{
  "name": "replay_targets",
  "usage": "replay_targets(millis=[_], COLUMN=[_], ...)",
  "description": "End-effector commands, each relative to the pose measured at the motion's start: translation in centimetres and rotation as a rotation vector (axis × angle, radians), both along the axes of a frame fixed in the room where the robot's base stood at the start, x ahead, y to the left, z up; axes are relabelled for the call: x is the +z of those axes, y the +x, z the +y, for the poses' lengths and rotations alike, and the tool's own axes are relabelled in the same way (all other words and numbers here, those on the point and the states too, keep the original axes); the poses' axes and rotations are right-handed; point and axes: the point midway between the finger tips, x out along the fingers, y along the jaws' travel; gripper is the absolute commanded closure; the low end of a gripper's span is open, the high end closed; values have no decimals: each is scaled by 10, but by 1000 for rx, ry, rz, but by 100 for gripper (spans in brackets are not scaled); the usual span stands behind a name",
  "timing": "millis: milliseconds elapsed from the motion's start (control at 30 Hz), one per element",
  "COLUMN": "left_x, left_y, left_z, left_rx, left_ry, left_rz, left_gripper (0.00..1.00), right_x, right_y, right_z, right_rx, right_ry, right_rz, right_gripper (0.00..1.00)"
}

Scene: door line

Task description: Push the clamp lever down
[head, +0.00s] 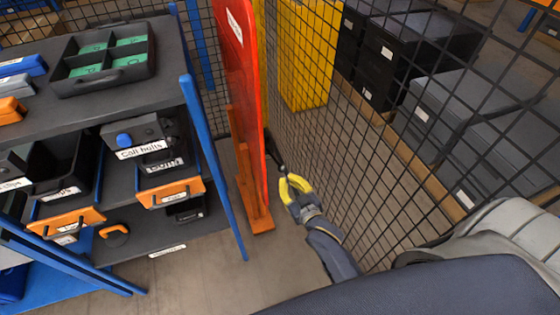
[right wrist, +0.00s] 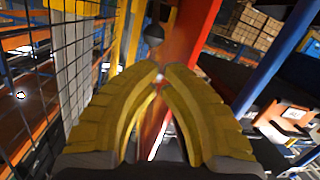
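A dark lever (head: 273,148), which looks like the clamp lever, stands out at the edge of the red upright panel (head: 243,90). In the right wrist view, a dark rounded knob (right wrist: 154,35) shows just beyond my fingertips. My right gripper (head: 285,177) has yellow fingers and is just below the lever's lower end in the head view. In the right wrist view its fingertips (right wrist: 160,76) meet, with nothing seen between them. I cannot tell whether they touch the knob. The lever's base is partly hidden by the panel edge. My left gripper is not in view.
A black wire mesh fence (head: 385,145) runs close along the right of my right arm. A shelf rack with blue posts (head: 215,165) and bins stands left of the panel. The panel rests on an orange foot (head: 260,217). Grey floor (head: 200,265) is free between rack and arm.

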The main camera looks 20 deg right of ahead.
Motion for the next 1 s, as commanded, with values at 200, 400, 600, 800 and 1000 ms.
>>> replay_targets(millis=[200,400,600,800,1000], left_x=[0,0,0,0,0], left_y=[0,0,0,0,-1], left_z=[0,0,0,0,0], left_rx=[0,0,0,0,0], left_ry=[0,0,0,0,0], left_rz=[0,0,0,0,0], left_gripper=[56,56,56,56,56], right_x=[49,52,50,47,33], right_y=[2,16,48,84,97], right_z=[-1,-1,-1,0,-2], right_rx=[-4,-6,-5,-5,-5], right_ry=[2,6,6,5,6], right_rz=[-83,-86,-87,-86,-79], right_gripper=[100,100,100,100,100])
